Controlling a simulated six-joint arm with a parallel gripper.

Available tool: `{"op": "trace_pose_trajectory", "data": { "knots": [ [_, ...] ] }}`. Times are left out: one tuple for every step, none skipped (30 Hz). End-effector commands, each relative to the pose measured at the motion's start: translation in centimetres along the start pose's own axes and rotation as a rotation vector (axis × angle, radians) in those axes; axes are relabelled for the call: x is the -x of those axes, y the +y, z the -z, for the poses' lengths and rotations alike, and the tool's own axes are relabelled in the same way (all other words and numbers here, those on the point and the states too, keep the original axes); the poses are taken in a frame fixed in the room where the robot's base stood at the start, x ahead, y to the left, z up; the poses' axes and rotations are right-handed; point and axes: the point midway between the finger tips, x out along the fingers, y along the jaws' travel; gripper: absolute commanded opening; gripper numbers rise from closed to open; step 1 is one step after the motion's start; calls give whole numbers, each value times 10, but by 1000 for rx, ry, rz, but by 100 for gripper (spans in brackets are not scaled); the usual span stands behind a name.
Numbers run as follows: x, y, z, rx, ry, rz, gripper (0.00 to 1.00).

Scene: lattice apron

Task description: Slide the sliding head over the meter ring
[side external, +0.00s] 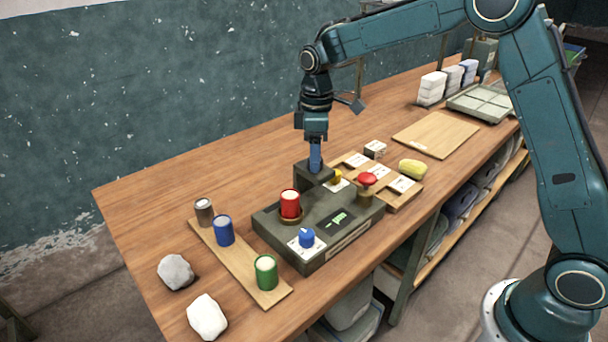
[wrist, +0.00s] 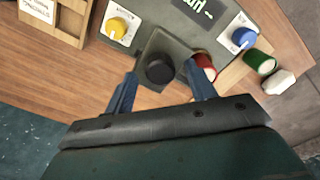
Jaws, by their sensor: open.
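The sliding head (side external: 306,176) is a dark grey block at the back edge of the grey meter box (side external: 328,233). In the wrist view its plate carries a round black knob (wrist: 160,69). My gripper (side external: 316,167) points down at the head. Its blue fingers (wrist: 161,88) are open, one to each side of the knob, with gaps visible. The can is partly hidden behind a finger in the wrist view (wrist: 205,66).
A wooden card tray (side external: 400,197) lies to the right.

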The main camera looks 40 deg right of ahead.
Motion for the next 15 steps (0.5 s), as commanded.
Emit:
{"op": "trace_pose_trajectory", "data": {
  "knots": [
    [-4, 0, 0, 0, -2, 2, 56],
    [-5, 0, 0, 0, -2, 1, 56],
    [-7, 0, 0, 0, -1, 1, 56],
    [-7, 0, 0, 0, -1, 0, 56],
    [-8, 0, 0, 0, 0, 0, 56],
    [-8, 0, 0, 0, 0, 0, 56],
    [-9, 0, 0, 0, 0, 0, 56],
    [-9, 0, 0, 0, 0, 0, 56],
    [-9, 0, 0, 0, 0, 0, 56],
    [-9, 0, 0, 0, 0, 0, 56],
    [-9, 0, 0, 0, 0, 0, 56],
    [-9, 0, 0, 0, 0, 0, 56],
    [-9, 0, 0, 0, 0, 0, 56],
    [-9, 0, 0, 0, 0, 0, 52],
    [-9, 0, 0, 0, 0, 0, 44]
  ]
}}
